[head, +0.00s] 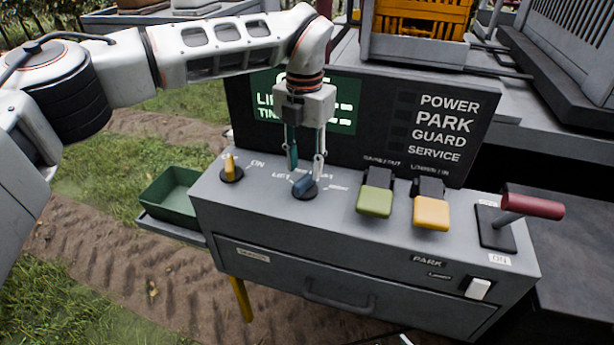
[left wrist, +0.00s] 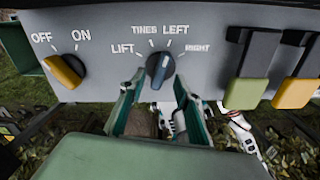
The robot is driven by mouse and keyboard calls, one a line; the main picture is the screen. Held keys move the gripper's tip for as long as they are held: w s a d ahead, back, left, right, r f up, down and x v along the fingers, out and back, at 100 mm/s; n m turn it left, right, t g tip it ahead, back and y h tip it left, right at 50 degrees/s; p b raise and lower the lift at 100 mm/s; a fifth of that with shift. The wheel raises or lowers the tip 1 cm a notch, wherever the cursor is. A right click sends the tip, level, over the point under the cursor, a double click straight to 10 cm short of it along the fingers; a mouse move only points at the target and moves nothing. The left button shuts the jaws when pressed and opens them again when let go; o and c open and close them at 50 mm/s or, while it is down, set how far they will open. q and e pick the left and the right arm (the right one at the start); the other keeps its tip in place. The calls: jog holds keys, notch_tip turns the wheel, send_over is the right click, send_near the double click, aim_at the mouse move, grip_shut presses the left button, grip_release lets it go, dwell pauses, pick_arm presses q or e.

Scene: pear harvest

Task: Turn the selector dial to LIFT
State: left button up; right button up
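The selector dial (head: 305,187) is a blue knob on a dark round base on top of the grey console. In the left wrist view the dial (left wrist: 160,70) has LIFT, TINES, LEFT and RIGHT printed around it; its pale mark points up and slightly right, between TINES and LEFT, nearest LEFT. My left gripper (head: 306,167) points down just over the dial, its fingers apart. In the left wrist view its green fingers (left wrist: 157,103) are open with nothing between them, close to the dial. I cannot tell whether they touch it. My right gripper is not clearly in view.
A yellow OFF/ON knob (head: 230,168) stands left of the dial. Green (head: 375,202) and yellow (head: 431,213) paddles and a red-handled lever (head: 531,206) stand to its right. A dark display panel (head: 400,122) rises behind. A green bin (head: 171,197) sits beside the console.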

aim_at(305, 178)
pick_arm(q)
notch_tip(305, 178, down, 4)
jog(key=shift+r, duration=0.2)
jog(key=shift+f, duration=0.4)
pick_arm(e)
jog(key=shift+s+d+f, duration=0.1)
jog(key=shift+s+d, duration=0.05)
jog(key=shift+d, duration=0.3)
pick_arm(q)
jog(key=shift+c, duration=0.5)
